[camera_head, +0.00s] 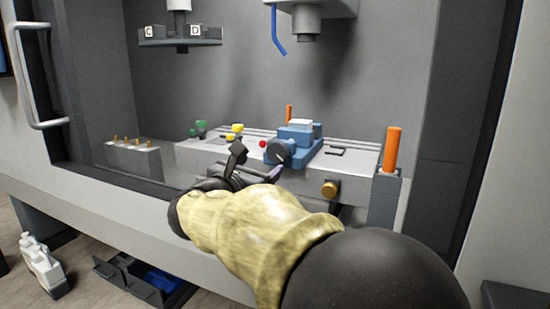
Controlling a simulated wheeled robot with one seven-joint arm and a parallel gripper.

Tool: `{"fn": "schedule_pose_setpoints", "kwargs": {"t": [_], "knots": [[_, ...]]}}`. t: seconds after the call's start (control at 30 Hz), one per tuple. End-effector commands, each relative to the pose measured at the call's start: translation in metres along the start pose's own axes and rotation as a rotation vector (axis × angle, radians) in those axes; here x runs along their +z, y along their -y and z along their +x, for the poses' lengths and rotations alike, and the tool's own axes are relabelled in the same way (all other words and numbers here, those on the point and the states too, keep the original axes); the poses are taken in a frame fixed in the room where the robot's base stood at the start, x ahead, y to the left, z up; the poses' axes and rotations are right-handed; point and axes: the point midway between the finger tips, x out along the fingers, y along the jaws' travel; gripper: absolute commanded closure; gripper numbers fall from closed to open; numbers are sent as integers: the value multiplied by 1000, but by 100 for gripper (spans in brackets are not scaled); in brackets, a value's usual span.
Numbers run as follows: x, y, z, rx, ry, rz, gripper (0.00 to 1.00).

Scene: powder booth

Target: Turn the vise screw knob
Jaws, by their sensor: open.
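The blue vise (302,146) stands on the pale machine table (345,166), with a white block (300,124) at its top. Its dark grey round screw knob (279,151) is on the side facing me, slightly left of the vise's middle. My gripper (256,164) is open, in front of the table and just left of and below the knob. One dark finger points up and the other reaches right. I see nothing between them. My arm hides part of the table front, and I cannot tell the exact gap to the knob.
Orange posts (393,150) stand right of and behind the vise. A brass knob (330,189) is on the table front. Green and yellow knobs (237,130) are at left. A rack with small pegs (133,158) stands further left. A spindle (305,25) and blue nozzle (277,32) hang above.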

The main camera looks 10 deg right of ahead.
Motion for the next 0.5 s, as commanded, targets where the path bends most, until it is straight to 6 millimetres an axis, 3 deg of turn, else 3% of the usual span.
{"fn": "schedule_pose_setpoints", "kwargs": {"t": [0.5], "knots": [[0, 0, 88, -2, 3, -1, 28]]}}
